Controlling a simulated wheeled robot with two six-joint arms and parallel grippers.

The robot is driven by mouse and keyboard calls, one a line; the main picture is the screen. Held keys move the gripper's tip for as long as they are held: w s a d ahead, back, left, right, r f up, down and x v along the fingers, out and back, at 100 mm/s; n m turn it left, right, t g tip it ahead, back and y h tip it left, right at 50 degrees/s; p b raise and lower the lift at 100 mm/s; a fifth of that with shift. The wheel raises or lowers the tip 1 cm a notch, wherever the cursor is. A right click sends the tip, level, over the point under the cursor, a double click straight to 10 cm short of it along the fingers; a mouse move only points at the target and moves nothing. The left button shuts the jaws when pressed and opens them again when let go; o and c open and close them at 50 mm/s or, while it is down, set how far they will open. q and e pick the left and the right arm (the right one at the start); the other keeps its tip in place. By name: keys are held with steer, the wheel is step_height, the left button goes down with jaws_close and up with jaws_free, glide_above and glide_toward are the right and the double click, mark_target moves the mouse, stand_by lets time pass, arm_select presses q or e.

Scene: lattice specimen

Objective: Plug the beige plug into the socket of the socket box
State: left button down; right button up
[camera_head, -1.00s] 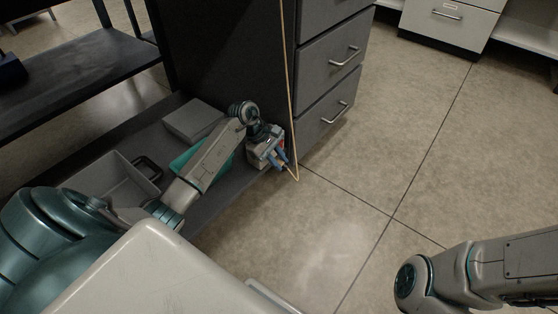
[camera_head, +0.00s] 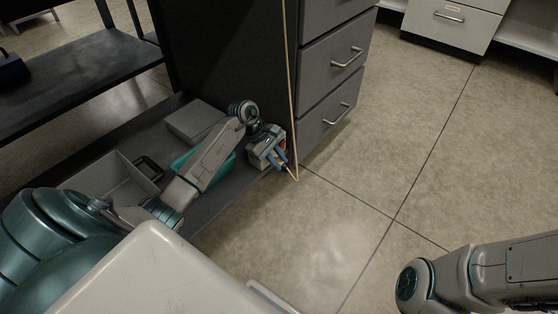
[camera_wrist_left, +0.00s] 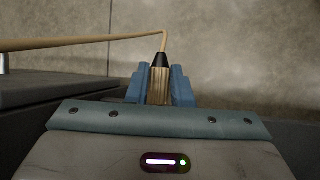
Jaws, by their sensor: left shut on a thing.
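My left gripper (camera_head: 279,158) reaches down over the lower shelf's end, beside the drawer cabinet. In the left wrist view its blue fingers (camera_wrist_left: 160,88) are shut on the beige plug (camera_wrist_left: 159,84), one on each side. The plug has ribbed sides and a black collar, with a beige cord leaving its far end. In the head view the plug is mostly hidden by the fingers. A small red and pale patch (camera_head: 283,138) shows behind the gripper; I cannot tell whether it is the socket box. No socket opening is visible. My right gripper is out of frame.
The beige cord (camera_head: 290,95) hangs along the drawer cabinet (camera_head: 331,85) and bends near the gripper. The lower shelf (camera_head: 207,205) holds a grey bin (camera_head: 105,180), a grey box (camera_head: 194,120) and a teal item (camera_head: 222,172).

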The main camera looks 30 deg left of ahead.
arm_select(q)
steer(key=shift+w+a, duration=0.1)
steer(key=shift+a, duration=0.4)
stand_by(0.5)
steer(key=c, duration=0.7)
jaws_free()
steer(key=shift+r, duration=0.1)
steer(key=shift+p+v, duration=0.75)
steer(key=shift+v, duration=1.7)
